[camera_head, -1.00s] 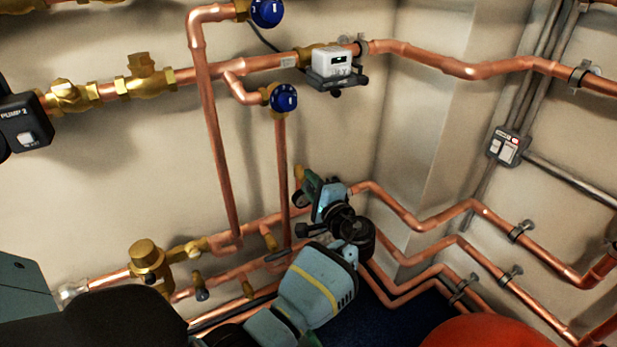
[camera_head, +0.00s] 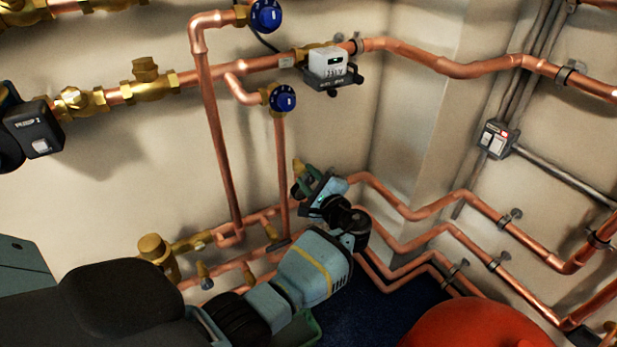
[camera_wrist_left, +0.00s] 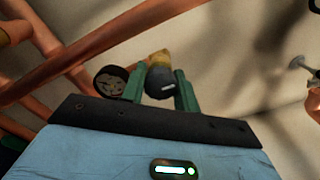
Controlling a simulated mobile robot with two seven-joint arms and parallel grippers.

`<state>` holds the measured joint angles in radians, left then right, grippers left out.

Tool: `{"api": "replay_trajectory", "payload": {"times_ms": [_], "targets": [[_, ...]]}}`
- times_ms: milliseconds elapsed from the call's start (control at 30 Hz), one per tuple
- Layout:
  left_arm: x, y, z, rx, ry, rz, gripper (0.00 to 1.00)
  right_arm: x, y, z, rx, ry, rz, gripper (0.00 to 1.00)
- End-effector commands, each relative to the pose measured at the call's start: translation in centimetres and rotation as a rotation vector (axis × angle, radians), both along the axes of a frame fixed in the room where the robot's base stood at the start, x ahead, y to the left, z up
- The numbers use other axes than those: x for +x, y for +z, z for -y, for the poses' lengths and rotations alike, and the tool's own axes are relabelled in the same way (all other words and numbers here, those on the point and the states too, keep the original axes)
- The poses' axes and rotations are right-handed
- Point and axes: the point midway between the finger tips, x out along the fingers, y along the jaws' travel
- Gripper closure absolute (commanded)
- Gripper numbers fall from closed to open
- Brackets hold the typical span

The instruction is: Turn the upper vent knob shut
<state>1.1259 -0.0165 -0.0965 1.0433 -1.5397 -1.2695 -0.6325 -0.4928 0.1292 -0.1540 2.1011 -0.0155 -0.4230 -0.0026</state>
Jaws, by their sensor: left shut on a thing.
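My left gripper (camera_head: 305,186) reaches in from the lower left and is at the lower pipes near the wall corner. A brass vent fitting (camera_head: 298,168) shows just behind its fingers. In the left wrist view the two green fingers (camera_wrist_left: 158,90) stand on either side of a dark round knob (camera_wrist_left: 160,84) with a pale mark, shut on it. The brass body (camera_wrist_left: 159,58) of the vent shows behind the knob. In the head view the gripper hides the knob. My right gripper is not in view.
A black, round, spoked part (camera_wrist_left: 110,80) lies close to the left finger. Copper pipes (camera_head: 430,210) run behind and right of the gripper. Blue dials (camera_head: 282,98) and a white meter (camera_head: 328,63) are higher up. A red rounded object (camera_head: 480,325) is at the lower right.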

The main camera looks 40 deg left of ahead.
Motion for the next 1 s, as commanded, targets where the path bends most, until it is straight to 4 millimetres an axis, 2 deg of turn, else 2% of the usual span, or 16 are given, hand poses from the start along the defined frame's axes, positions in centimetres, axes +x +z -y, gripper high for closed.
{"api": "replay_trajectory", "payload": {"times_ms": [267,300,467,767,867,1000], "targets": [[0.0,0.1,-0.1,0.003,0.0,0.0,0.92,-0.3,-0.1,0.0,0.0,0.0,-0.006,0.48],[0.0,0.1,-0.1,0.003,0.0,0.0,0.67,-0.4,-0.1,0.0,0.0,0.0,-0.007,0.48],[0.0,0.1,0.0,0.002,0.001,0.001,0.48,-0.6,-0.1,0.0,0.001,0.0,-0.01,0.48],[-0.1,0.0,0.2,0.001,0.0,0.001,0.48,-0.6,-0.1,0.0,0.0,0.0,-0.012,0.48],[-0.4,0.0,0.9,0.0,-0.001,0.001,0.48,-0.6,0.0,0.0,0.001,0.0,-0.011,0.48],[-1.2,0.0,2.9,-0.002,-0.002,0.001,0.48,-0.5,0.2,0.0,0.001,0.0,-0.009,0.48]]}}
